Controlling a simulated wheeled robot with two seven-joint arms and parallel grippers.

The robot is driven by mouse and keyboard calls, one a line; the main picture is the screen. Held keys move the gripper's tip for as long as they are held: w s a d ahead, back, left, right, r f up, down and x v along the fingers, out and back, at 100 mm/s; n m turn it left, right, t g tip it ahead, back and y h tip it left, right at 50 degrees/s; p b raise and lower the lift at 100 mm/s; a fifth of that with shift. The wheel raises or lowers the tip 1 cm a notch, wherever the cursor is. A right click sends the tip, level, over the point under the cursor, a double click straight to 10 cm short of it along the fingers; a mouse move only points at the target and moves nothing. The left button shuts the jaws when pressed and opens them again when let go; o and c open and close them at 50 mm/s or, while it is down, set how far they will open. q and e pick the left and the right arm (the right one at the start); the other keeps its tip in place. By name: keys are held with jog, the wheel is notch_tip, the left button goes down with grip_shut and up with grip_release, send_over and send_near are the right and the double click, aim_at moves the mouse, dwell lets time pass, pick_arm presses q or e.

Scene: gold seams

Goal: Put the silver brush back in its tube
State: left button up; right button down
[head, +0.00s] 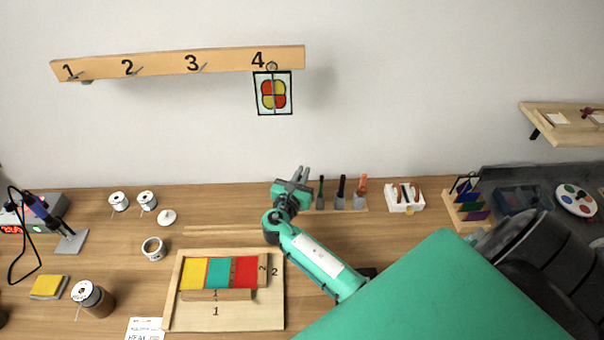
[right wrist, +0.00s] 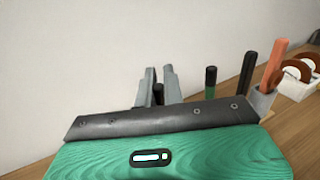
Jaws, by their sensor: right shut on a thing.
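My right gripper (head: 301,178) is at the back of the bench, just left of a row of upright tools. It is shut on a thin dark thing (right wrist: 158,93), which shows between the grey fingers in the right wrist view. Most of it is hidden, so I cannot tell whether it is the silver brush. To its right stand a dark green-handled tool (head: 321,188), a black-handled tool (head: 341,187) in a grey tube (head: 340,203), and an orange-handled tool (head: 362,183) in another grey tube (head: 359,203). My left gripper is not in view.
A white holder (head: 404,205) and a wooden rack of coloured glass (head: 466,217) stand further right. A wooden frame with coloured panels (head: 226,315) lies in front. A glass panel (head: 273,112) hangs on the wall rail (head: 225,64).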

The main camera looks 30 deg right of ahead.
jog(key=shift+f, duration=0.2)
jog(key=c, duration=1)
grip_release()
jog(key=shift+o, duration=0.2)
notch_tip(320, 180, up, 7)
jog(key=p, duration=0.6)
jog(key=shift+p, duration=0.4)
